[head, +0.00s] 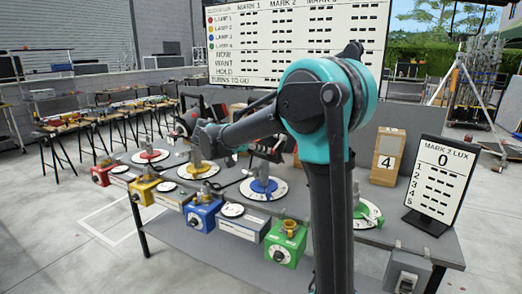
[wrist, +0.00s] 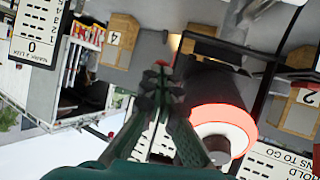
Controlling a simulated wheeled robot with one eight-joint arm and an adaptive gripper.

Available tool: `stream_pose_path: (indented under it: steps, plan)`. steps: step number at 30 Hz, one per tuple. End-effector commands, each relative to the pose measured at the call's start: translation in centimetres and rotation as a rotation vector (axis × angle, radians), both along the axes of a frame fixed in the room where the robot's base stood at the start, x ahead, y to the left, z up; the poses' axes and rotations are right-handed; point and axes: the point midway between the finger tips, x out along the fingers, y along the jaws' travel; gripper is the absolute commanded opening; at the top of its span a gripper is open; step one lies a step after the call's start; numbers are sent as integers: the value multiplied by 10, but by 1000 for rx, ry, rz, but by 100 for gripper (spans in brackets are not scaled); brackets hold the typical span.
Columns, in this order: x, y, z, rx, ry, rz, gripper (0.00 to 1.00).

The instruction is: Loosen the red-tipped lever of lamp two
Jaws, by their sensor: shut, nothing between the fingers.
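In the wrist view my gripper (wrist: 160,72) is shut and empty, with its fingertips together. A small red tip (wrist: 161,63) shows just past the fingertips; I cannot tell whether they touch it. The rest of the lever is hidden behind the fingers. In the head view my arm reaches left over the bench, and my gripper (head: 203,132) is small and hard to make out there. The yellow-marked dial (head: 198,171) sits below it.
The grey bench (head: 300,205) carries red, yellow, blue (head: 197,214) and green (head: 286,243) boxes along its front edge, with round dials behind. A wooden block marked 4 (head: 388,157) and a Mark 2 Lux board (head: 441,180) stand at right. A large board (head: 290,40) is behind.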

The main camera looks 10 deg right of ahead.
Motion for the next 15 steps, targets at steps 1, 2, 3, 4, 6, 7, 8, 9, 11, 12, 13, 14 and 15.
stream_pose_path:
  steps: [1, 2, 3, 4, 6, 7, 8, 9, 11, 12, 13, 14, 15]
  plan:
    - [0, 0, 0, 0, 0, 0, 0]
    - [0, 0, 0, 0, 0, 0, 0]
    - [0, 0, 0, 0, 0, 0, 0]
    - [0, 0, 0, 0, 0, 0, 0]
    - [0, 0, -2, 0, 0, 0, 0]
    - [1, 0, -4, 0, 0, 0, 0]
    - [1, -1, -7, 0, 0, 0, 0]
    - [2, -2, -11, 0, 0, 0, 0]
    - [3, -3, -15, 0, 0, 0, 0]
    - [3, -3, -16, 0, 0, 0, 0]
    - [3, -3, -16, 0, 0, 0, 0]
    - [3, -3, -16, 0, 0, 0, 0]
    - [3, -3, -16, 0, 0, 0, 0]
